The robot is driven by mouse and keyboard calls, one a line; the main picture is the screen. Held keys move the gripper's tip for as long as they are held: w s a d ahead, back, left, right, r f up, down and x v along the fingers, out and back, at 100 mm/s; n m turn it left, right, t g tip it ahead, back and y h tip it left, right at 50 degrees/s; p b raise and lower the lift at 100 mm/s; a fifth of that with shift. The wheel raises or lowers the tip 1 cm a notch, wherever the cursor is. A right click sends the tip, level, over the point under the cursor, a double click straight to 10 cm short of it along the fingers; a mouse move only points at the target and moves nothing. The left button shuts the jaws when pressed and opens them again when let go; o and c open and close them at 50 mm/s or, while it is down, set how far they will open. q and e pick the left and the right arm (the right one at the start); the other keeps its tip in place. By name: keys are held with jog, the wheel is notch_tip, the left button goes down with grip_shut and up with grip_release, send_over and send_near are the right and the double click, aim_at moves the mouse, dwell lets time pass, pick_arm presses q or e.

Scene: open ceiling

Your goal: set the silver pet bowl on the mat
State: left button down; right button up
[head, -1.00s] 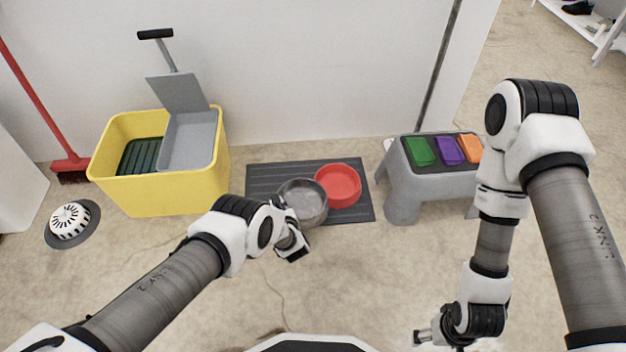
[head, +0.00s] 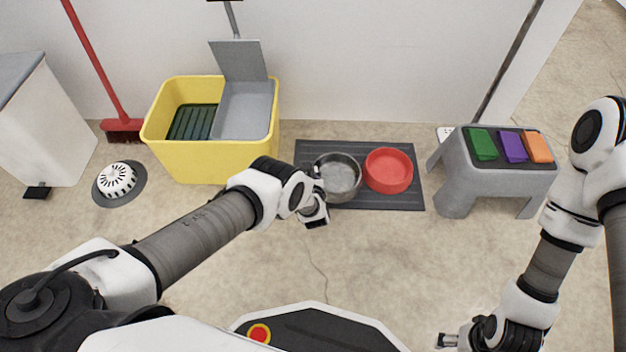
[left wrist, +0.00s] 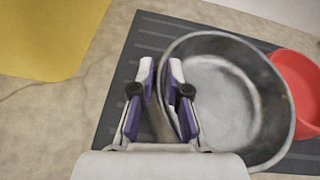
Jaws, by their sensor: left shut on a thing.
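The silver pet bowl (head: 338,180) is upright over the dark ribbed mat (head: 400,200), left of the red bowl (head: 388,170). I cannot tell whether its base touches the mat. My left gripper (head: 317,185) is at the silver bowl's left side, shut on its rim. In the left wrist view the fingers (left wrist: 165,95) straddle the near wall of the silver bowl (left wrist: 230,95), and the mat (left wrist: 125,85) lies below. My right gripper (head: 450,340) is low at the front right, away from the bowls, too small to tell its state.
A yellow mop bucket (head: 205,160) stands left of the mat. A grey stool (head: 455,190) with green, purple and orange cloths stands to its right. A white round drain strainer (head: 116,180) and a red broom (head: 122,128) are at far left. The floor in front is clear.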

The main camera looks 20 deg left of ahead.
pick_arm(q)
jog(key=x, duration=0.1)
jog(key=b+x, duration=0.1)
jog(key=shift+w+a, duration=0.3)
jog(key=shift+a, duration=0.15)
jog(key=f+b, duration=0.1)
jog(key=b, duration=0.1)
jog(key=f+b, duration=0.2)
jog(key=b, duration=0.1)
jog(key=shift+w+a+f, duration=0.25)
jog(key=shift+w+f, duration=0.05)
jog(key=shift+w, duration=0.1)
jog(key=shift+r, duration=0.3)
jog(key=shift+f, duration=0.25)
jog(key=c, duration=1.2)
grip_release()
jog(key=shift+o, duration=0.2)
pick_arm(e)
notch_tip(320, 180, down, 8)
jog(key=shift+w+r, duration=0.15)
jog(key=shift+w, duration=0.1)
pick_arm(q)
jog(key=shift+r, duration=0.15)
pick_arm(e)
jog(key=shift+d+r, duration=0.1)
